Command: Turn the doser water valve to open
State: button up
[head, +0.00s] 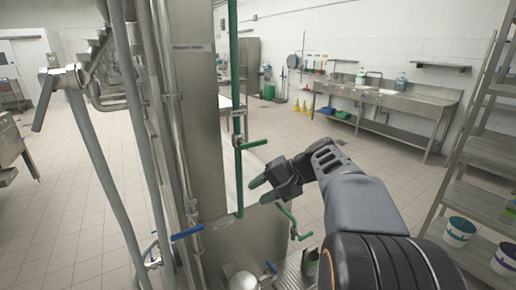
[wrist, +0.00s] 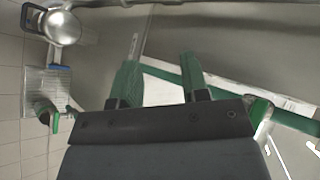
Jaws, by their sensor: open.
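A vertical green pipe (head: 238,110) runs down the steel machine and carries a valve with a green lever (head: 253,144), which points right, roughly level. I cannot read which is the doser water valve. My gripper (head: 262,190) is open and empty, its green-tipped fingers pointing left towards the pipe, below the upper lever. In the wrist view the open fingers (wrist: 158,75) are in front of the steel panel, with the green pipe (wrist: 230,98) behind and to the right. I see no contact with either lever.
A blue lever (head: 187,232) is on the machine at lower left, and a steel dome (head: 243,281) is below. Grey pipes (head: 105,165) stand left. A shelf rack (head: 470,150) with buckets is at right.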

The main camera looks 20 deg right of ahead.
aim_at(262, 143)
jog(key=w+d+r+t+y+b, duration=0.1)
jog(key=d+r+t+y, duration=0.2)
jog(key=d, duration=0.4)
jog(key=w+d+r+t+y, duration=0.1)
jog(key=d+r+t+y, duration=0.15)
jog(key=d+r, duration=0.4)
jog(key=shift+h, duration=0.35)
jog(key=x, duration=0.4)
jog(key=p+x, duration=0.1)
jog(key=x, duration=0.3)
jog(key=f+x, duration=0.1)
jog(key=x, duration=0.3)
jog(key=shift+w+a+p, duration=0.15)
jog(key=shift+w+p, duration=0.15)
jog(key=shift+p, duration=0.05)
jog(key=shift+c, duration=0.2)
grip_shut()
